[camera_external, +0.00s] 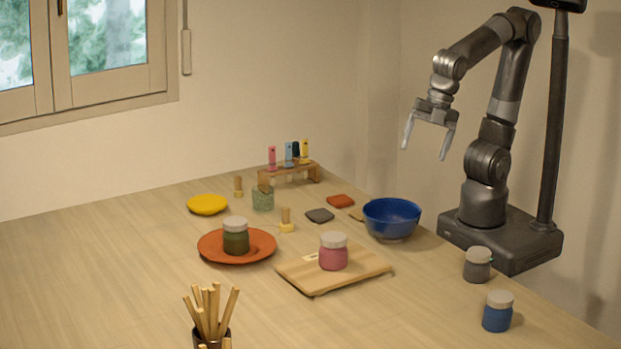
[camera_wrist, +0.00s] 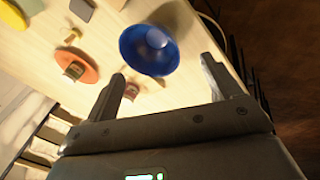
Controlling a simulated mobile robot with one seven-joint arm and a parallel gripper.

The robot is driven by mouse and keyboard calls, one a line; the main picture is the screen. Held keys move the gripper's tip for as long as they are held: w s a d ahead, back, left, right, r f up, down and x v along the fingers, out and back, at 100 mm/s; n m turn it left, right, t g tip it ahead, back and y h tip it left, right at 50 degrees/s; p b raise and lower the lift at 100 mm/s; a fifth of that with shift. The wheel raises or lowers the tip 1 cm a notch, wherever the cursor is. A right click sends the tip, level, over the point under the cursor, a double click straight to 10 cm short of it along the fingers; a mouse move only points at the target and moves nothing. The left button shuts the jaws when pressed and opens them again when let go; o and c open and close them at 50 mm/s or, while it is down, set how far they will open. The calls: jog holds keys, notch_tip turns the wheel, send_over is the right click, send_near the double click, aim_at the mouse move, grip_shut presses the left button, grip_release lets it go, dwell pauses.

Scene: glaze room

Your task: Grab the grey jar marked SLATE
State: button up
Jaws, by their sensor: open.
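A grey jar (camera_external: 477,265) with a grey lid stands upright on the table's right side, in front of my arm's base. No lettering on it can be read from here. I cannot make it out in the wrist view. My gripper (camera_external: 424,152) is open and empty, high above the table and up and to the left of the grey jar. In the wrist view my gripper (camera_wrist: 163,70) shows its two fingers spread, with nothing between them but the view of the bowl and table beyond.
A blue jar (camera_external: 497,311) stands close in front of the grey jar. A blue bowl (camera_external: 391,217) is to its left. A pink jar (camera_external: 333,252) stands on a wooden board (camera_external: 301,283), and a green jar (camera_external: 236,237) on an orange plate (camera_external: 262,245).

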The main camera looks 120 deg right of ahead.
jog(key=w+a+f+n+g, duration=0.1)
jog(key=w+a+n, duration=0.4)
jog(key=a+n, duration=0.4)
jog(key=n+g, duration=0.3)
jog(key=n, duration=1.3)
send_over(479, 252)
jog(key=d, duration=0.1)
jog(key=f, duration=0.6)
jog(key=shift+s+d, duration=0.1)
jog(key=shift+s, duration=0.15)
jog(key=shift+f+n, duration=0.3)
jog(key=shift+f, duration=0.1)
jog(key=f, duration=0.5)
jog(key=shift+a, duration=0.2)
jog(key=f, duration=0.5)
jog(key=shift+w+a+f, duration=0.15)
jog(key=shift+w+a, duration=0.05)
jog(key=shift+a, duration=0.2)
jog(key=c, duration=1.2)
